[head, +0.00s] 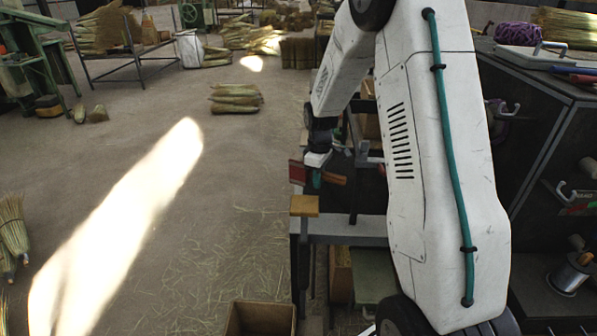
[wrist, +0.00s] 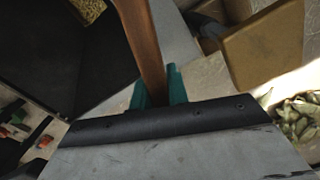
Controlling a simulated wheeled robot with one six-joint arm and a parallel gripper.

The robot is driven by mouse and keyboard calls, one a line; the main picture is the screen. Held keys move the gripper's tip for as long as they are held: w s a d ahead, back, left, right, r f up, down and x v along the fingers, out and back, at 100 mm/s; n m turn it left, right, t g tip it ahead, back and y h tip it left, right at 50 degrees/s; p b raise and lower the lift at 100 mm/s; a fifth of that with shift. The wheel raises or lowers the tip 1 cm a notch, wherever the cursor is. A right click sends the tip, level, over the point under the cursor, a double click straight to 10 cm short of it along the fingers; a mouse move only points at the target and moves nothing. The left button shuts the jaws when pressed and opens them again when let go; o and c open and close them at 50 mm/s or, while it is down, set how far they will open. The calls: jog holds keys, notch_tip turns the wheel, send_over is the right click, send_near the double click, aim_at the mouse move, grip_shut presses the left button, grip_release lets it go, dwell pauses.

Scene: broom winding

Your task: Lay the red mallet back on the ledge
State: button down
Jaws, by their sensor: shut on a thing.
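The red mallet shows in the head view as a dark red head (head: 298,172) with an orange-brown handle (head: 334,178) on the right. My gripper (head: 316,178) is between them, with teal fingertips, shut on the mallet. In the wrist view the brown handle (wrist: 143,40) runs from the top edge down to my gripper (wrist: 158,88); the mallet's head is not seen there. The grey ledge (head: 345,228) lies below the mallet in the head view, and a grey strip (wrist: 178,38), probably the ledge, passes behind the handle in the wrist view.
A tan-yellow block (head: 304,206) stands at the ledge's left end; it also shows in the wrist view (wrist: 265,45). An open wooden box (head: 260,318) is on the floor below. My arm hides much of the bench. The floor at left is mostly open.

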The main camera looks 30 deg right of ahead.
aim_at(319, 223)
jog(key=shift+s+f+n, duration=0.25)
jog(key=shift+f+n, duration=0.5)
jog(key=shift+f, duration=1.7)
jog(key=shift+s+f+n, duration=0.25)
jog(key=shift+f+n, duration=0.45)
jog(key=shift+f, duration=1.75)
jog(key=shift+s+f+n, duration=0.25)
jog(key=shift+f+n, duration=0.5)
jog(key=shift+f, duration=1.7)
jog(key=c, duration=1.3)
grip_release()
jog(key=shift+r, duration=3.95)
